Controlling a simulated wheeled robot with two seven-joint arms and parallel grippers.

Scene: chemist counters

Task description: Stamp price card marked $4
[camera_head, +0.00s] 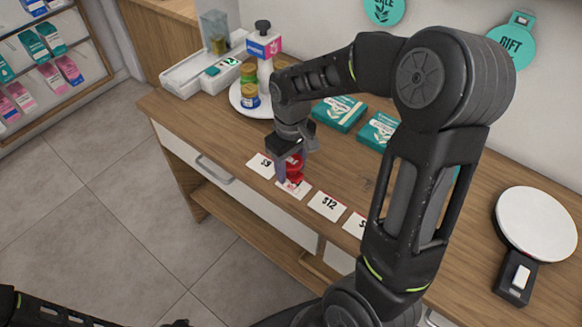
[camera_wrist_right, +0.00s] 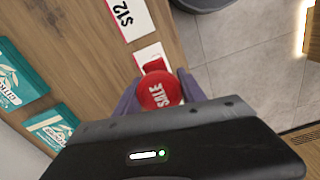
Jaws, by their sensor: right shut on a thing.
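My right gripper (camera_head: 284,166) is shut on a red stamp (camera_head: 295,165), low over the row of price cards. In the right wrist view its fingers hold the stamp (camera_wrist_right: 160,91), whose round top reads SALE. A white card (camera_head: 293,189) lies under or just beside the stamp; red shows at its upper part. Its price is hidden or too small to read. I cannot tell whether the stamp touches it. No card legibly reads $4. Only part of my left arm shows, at the bottom left.
The $12 card (camera_head: 327,206) and another card (camera_head: 355,225) lie to the right; one card (camera_head: 261,165) lies left, near the counter's front edge. A white plate (camera_head: 240,101) with jars is at the back left, a round white device (camera_head: 537,223) at right.

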